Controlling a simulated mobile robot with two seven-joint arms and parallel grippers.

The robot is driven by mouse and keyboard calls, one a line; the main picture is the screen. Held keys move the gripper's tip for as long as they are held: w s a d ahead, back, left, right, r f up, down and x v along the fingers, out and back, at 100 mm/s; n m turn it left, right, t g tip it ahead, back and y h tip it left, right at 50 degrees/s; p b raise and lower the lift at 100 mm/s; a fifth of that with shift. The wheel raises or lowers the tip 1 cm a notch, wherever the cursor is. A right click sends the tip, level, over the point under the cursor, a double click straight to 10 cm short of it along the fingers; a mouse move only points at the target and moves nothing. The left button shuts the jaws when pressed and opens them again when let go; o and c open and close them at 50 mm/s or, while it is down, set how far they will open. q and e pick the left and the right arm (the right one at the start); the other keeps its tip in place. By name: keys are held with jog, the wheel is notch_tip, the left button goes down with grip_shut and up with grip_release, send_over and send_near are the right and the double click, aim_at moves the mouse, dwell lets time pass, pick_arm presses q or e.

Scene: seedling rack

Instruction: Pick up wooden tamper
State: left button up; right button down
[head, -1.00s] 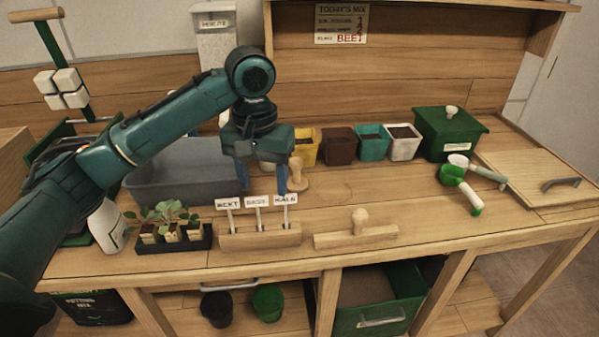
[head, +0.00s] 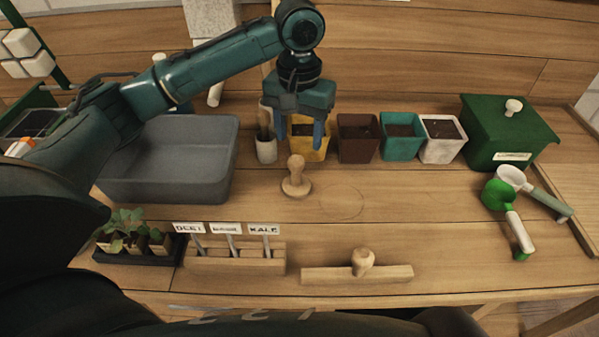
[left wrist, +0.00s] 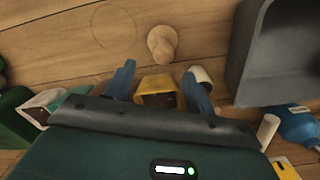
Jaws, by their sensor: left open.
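The wooden tamper (head: 296,180), with a round knob and round base, stands upright on the bench. It also shows at the top of the left wrist view (left wrist: 162,42). My left gripper (head: 300,136) is open and empty, pointing down just behind the tamper in the head view, in front of the yellow pot (head: 311,152). In the left wrist view its fingers (left wrist: 160,75) are spread, with the tamper beyond the tips and slightly right of centre. The gripper appears apart from the tamper. My right gripper is out of view.
A grey tub (head: 170,185) stands left of the tamper. Pots stand to its right behind, beside a green lidded box (head: 507,135). A label holder (head: 235,260) and a wooden bar with a knob (head: 358,272) lie in front.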

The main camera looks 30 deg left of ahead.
aim_at(296, 158)
pick_arm(q)
jog(key=f, duration=0.9)
jog(key=shift+s+a+f, duration=0.2)
jog(key=shift+a+f, duration=0.05)
jog(key=c, duration=1.1)
